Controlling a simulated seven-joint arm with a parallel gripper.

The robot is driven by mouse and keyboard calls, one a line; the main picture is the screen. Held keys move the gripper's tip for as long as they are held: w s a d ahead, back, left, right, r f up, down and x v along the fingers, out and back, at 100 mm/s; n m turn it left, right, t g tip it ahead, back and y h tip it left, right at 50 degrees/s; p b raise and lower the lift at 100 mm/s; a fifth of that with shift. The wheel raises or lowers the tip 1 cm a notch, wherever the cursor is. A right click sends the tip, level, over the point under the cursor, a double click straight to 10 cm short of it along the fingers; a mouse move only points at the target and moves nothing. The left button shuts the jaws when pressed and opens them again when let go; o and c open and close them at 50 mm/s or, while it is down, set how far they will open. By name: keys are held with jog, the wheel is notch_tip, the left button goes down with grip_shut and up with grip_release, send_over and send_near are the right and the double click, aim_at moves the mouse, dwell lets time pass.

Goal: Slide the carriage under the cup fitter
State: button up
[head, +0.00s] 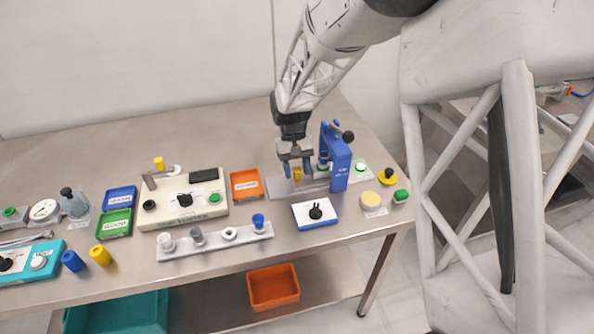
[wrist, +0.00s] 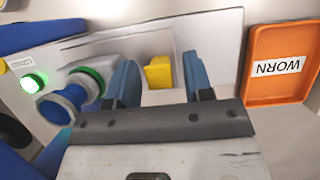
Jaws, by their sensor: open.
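The cup fitter is a blue press (head: 340,160) with a black knob, standing on a grey base plate (head: 275,187) at the right of the bench. A small yellow block (head: 297,173), which looks like the carriage's grip, sits left of the press on that plate; it also shows in the wrist view (wrist: 158,73). My gripper (head: 296,166) is open above the plate. In the wrist view its blue fingers stand left and right of the yellow block, with gaps on both sides. Contact cannot be told.
An orange tray (wrist: 250,91) labelled WORN lies beside the plate. A white box with a black knob (head: 315,212) stands in front. A lit green button (wrist: 32,82) sits past the press. A grey rack (head: 215,240) with several cups lies front left.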

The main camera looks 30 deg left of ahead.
jog(key=v, duration=0.7)
dwell(0.6)
jog(key=m, duration=0.4)
jog(key=s+d+m+t+y, duration=0.1)
jog(key=m, duration=0.3)
jog(key=m+t+y, duration=0.1)
jog(key=m, duration=0.4)
jog(key=shift+s+d+r, duration=0.15)
jog(key=shift+s+d, duration=0.1)
jog(key=shift+s, duration=0.1)
jog(key=m, duration=0.3)
jog(key=m+t+y, duration=0.1)
jog(key=m, duration=0.1)
jog(key=shift+s+d, duration=0.2)
jog(key=shift+s, duration=0.1)
jog(key=shift+f, duration=3.85)
jog(key=shift+c, duration=0.5)
